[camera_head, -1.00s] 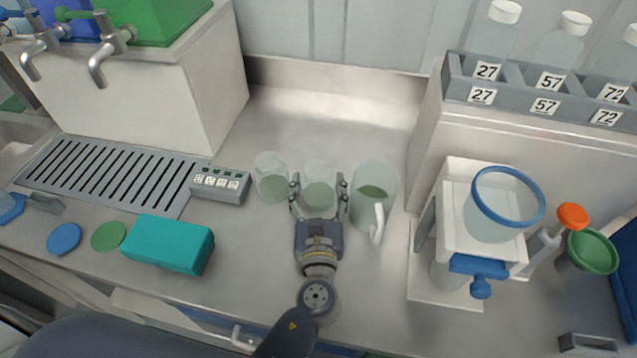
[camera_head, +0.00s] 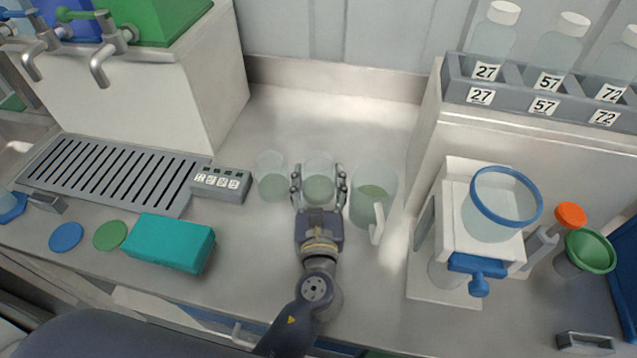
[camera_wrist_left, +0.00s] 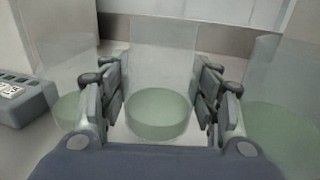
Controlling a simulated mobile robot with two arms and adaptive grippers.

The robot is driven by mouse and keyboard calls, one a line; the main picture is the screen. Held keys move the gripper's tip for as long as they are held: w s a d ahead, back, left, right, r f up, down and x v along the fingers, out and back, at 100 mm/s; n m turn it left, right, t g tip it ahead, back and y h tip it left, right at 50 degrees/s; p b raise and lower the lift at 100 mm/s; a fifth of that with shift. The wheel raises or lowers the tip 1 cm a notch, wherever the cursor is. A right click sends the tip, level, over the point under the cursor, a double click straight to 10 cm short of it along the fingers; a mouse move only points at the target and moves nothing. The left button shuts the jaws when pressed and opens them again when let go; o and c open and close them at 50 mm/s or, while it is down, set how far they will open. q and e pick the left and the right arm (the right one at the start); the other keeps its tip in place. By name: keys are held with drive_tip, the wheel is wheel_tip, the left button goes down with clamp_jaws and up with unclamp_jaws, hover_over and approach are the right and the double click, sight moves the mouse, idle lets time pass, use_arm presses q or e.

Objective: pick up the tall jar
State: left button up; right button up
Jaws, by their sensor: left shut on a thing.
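Three clear vessels with pale green liquid stand in a row in the middle of the counter. The middle one, a plain jar that I take as the tall jar (camera_head: 318,168), is upright between the fingers of my left gripper (camera_head: 318,190). The fingers are shut on its sides. In the left wrist view the jar (camera_wrist_left: 160,70) is centred between both fingers (camera_wrist_left: 160,95), with green liquid at its bottom. I cannot tell whether its base is clear of the counter. My right gripper is not in view.
A smaller jar (camera_head: 271,168) stands close on the left, and a handled jug (camera_head: 374,180) close on the right. A button box (camera_head: 220,184) and teal block (camera_head: 170,242) lie further left. A white stand (camera_head: 445,290) is at right. The counter behind is clear.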

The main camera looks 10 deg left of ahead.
use_arm(q)
drive_tip(key=a+r+b+v, duration=0.1)
drive_tip(key=r+b+v, duration=0.2)
drive_tip(key=v, duration=1.3)
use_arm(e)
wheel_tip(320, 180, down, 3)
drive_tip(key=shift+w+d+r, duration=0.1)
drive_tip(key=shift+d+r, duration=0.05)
use_arm(q)
drive_tip(key=shift+s, duration=0.1)
drive_tip(key=shift+a, duration=0.1)
